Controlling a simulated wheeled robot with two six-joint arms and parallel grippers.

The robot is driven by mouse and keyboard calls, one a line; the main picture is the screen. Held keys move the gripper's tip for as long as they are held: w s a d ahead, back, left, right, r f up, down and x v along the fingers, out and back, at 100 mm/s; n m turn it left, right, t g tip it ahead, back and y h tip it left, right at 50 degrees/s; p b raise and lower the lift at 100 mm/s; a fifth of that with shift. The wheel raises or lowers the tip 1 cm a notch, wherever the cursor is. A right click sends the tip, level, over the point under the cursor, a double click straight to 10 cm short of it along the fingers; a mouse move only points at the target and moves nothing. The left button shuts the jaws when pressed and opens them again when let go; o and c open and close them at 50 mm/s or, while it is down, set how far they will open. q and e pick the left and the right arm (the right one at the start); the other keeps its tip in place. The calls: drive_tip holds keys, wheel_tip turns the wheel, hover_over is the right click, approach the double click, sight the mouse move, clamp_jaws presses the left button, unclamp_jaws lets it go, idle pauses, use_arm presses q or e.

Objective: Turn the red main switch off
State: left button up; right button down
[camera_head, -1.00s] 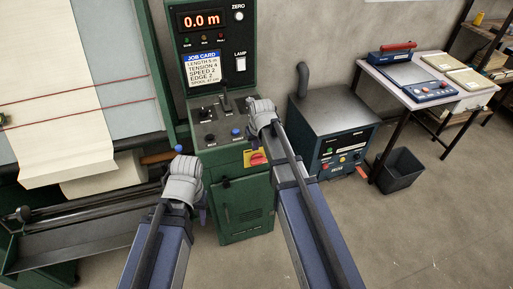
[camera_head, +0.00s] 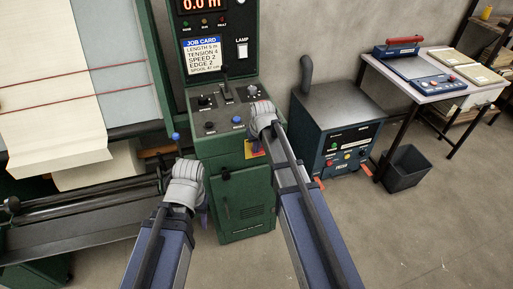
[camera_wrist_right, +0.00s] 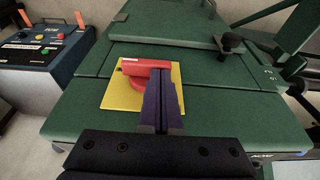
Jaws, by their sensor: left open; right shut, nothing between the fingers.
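The red main switch (camera_wrist_right: 135,67) sits on a square yellow plate (camera_wrist_right: 117,97) on the green cabinet face. In the right wrist view its red handle lies roughly crosswise, partly hidden behind my fingers. My right gripper (camera_wrist_right: 158,78) is shut and empty, its fingertips in front of the handle's right part; I cannot tell whether they touch. In the head view the right gripper (camera_head: 261,146) covers most of the switch, and a bit of the yellow plate (camera_head: 248,151) shows. My left gripper (camera_head: 204,214) is open and empty, hanging low before the cabinet's left side.
The green control console (camera_head: 225,104) carries knobs and a lever above the switch. A blue-grey machine (camera_head: 340,105) stands to the right, with a black bin (camera_head: 403,169) beside it. Paper rollers and a metal tray (camera_head: 80,232) fill the left. Floor at the right front is clear.

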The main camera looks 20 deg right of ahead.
drive_tip(key=shift+a+f+h+b, duration=0.25)
drive_tip(key=shift+a+h+b, duration=0.1)
drive_tip(key=shift+h, duration=0.45)
drive_tip(key=f+h+b, duration=0.1)
drive_tip(key=h+b, duration=0.2)
drive_tip(key=b, duration=0.2)
drive_tip(key=a+f+n+h+b, duration=0.1)
drive_tip(key=f+h+b, duration=0.1)
drive_tip(key=h+b, duration=0.1)
drive_tip(key=a+f+n+t+h+b, duration=0.1)
drive_tip(key=h+b, duration=0.3)
drive_tip(key=b, duration=0.2)
drive_tip(key=shift+f+b, duration=0.25)
drive_tip(key=shift+b, duration=0.1)
drive_tip(key=shift+r, duration=0.15)
drive_tip(key=shift+d+f+b, duration=0.15)
drive_tip(key=shift+f+b, duration=0.45)
drive_tip(key=shift+b, duration=0.2)
drive_tip(key=shift+d+f, duration=0.1)
drive_tip(key=shift+f, duration=0.1)
